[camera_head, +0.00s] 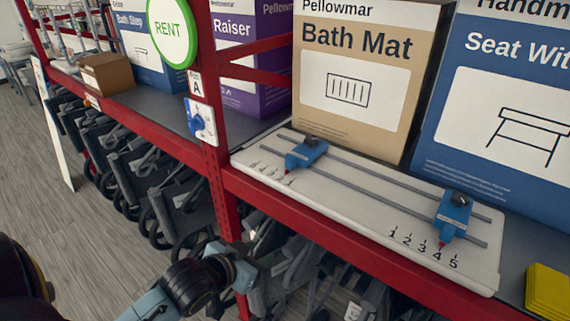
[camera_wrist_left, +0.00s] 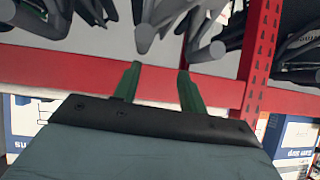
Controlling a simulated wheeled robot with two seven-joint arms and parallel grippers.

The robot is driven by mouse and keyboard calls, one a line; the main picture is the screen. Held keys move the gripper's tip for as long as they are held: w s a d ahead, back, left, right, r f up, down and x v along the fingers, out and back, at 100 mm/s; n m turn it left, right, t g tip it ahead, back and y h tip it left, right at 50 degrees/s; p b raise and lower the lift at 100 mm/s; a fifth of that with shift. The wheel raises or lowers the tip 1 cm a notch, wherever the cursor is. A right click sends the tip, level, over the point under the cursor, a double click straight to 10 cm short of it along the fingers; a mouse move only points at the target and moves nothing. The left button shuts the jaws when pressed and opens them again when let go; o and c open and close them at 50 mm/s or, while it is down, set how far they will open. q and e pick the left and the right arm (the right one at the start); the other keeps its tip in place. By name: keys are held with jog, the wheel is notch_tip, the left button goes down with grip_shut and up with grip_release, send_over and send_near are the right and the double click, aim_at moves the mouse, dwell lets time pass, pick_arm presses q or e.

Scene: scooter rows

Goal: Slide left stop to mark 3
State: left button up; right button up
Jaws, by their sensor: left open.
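The left stop (camera_head: 306,153) is a blue slider with a dark knob, on two grey rails across a white board (camera_head: 375,235). Its red pointer is at the right end of the left number row, whose digits are too small to read surely. The right stop (camera_head: 452,215) is a similar blue slider with its red pointer near mark 4. My left gripper (camera_head: 262,262) is below and in front of the red shelf edge, apart from both stops. In the left wrist view its green fingers (camera_wrist_left: 158,85) are spread with nothing between them. My right gripper is not in view.
A red upright post (camera_head: 222,190) and red shelf beam (camera_head: 340,252) stand near my left gripper. Folded scooters (camera_head: 150,190) hang under the shelf. A Bath Mat box (camera_head: 350,95) stands behind the board. A yellow block (camera_head: 548,292) lies at right. The floor at left is clear.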

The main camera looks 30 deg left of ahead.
aim_at(287, 164)
pick_arm(q)
jog(key=w+a+r+t+h, duration=0.1)
jog(key=w+a+r+t, duration=0.2)
jog(key=r, duration=0.2)
jog(key=w+a+r+t, duration=0.3)
jog(key=r, duration=0.2)
jog(key=w, duration=0.4)
jog(key=w+d, duration=0.1)
jog(key=w, duration=0.8)
jog(key=shift+d+r, duration=0.2)
jog(key=shift+d, duration=0.05)
jog(key=shift+c, duration=0.4)
grip_shut()
